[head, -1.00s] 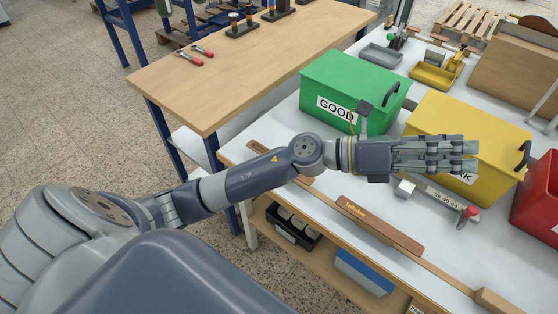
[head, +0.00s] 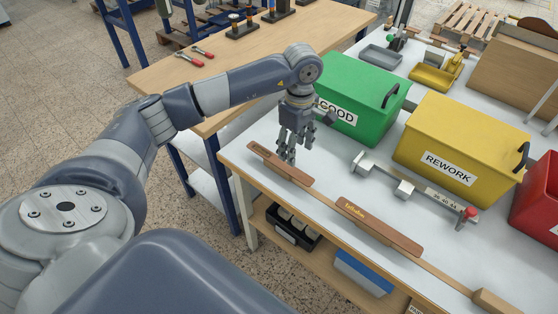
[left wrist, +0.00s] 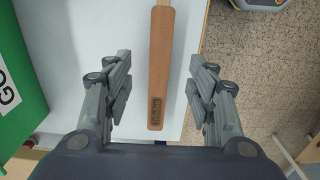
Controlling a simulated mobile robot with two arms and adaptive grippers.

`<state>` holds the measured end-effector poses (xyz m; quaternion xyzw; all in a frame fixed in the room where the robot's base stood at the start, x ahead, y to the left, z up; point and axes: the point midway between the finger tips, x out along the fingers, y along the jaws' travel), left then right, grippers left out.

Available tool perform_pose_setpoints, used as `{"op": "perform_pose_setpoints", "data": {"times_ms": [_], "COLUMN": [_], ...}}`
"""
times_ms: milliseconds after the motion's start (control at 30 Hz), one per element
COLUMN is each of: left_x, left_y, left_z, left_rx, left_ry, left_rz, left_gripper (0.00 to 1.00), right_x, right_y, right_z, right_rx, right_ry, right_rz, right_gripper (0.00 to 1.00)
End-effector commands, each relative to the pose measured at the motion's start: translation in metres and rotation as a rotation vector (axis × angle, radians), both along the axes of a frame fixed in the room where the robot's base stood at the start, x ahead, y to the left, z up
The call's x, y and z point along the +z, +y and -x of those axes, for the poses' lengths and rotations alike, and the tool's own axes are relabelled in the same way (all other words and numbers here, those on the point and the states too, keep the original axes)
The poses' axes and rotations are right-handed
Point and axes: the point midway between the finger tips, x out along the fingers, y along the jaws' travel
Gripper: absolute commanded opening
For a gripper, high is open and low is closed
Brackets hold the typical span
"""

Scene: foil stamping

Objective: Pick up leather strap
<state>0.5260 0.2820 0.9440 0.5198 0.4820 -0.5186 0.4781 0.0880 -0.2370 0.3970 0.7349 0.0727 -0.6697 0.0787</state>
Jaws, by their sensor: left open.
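A brown leather strap (head: 280,163) lies flat along the front edge of the white table. In the left wrist view this strap (left wrist: 160,80) runs up the middle, with a dark stamped patch near its close end. A second brown strap (head: 380,226) with gold lettering lies further right in the same line. My left gripper (head: 287,158) points down over the first strap. In the left wrist view the gripper (left wrist: 165,90) is open, its fingers on either side of the strap and apart from it. My right gripper is not in view.
A green GOOD box (head: 365,88), a yellow REWORK box (head: 460,140) and a red box (head: 540,200) stand behind. A metal gauge with a red knob (head: 468,212) lies in front of the yellow box. A wooden table (head: 240,75) adjoins at the left.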

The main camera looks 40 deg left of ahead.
Motion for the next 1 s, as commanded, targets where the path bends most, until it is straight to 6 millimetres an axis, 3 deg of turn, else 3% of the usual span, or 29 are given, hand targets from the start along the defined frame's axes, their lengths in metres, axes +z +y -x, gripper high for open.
{"op": "perform_pose_setpoints", "data": {"times_ms": [100, 367, 600, 900, 1000], "left_x": [-0.016, -0.037, -0.072, -0.078, -0.077], "left_y": [-0.001, 0.0, 0.001, 0.001, 0.001], "left_z": [0.0, 0.002, 0.001, 0.001, 0.001], "left_rx": [0.0, 0.001, 0.001, 0.0, 0.0], "left_ry": [0.002, 0.003, 0.0, -0.003, -0.003], "left_rz": [0.003, 0.004, 0.005, 0.005, 0.005], "left_gripper": [0.52, 0.52, 0.52, 0.52, 0.29], "right_x": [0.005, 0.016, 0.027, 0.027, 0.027], "right_y": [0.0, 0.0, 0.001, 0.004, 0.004], "right_z": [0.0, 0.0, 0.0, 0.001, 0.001], "right_rx": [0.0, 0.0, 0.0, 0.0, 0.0], "right_ry": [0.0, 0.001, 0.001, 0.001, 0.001], "right_rz": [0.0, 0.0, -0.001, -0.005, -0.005], "right_gripper": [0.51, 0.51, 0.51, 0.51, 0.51]}}
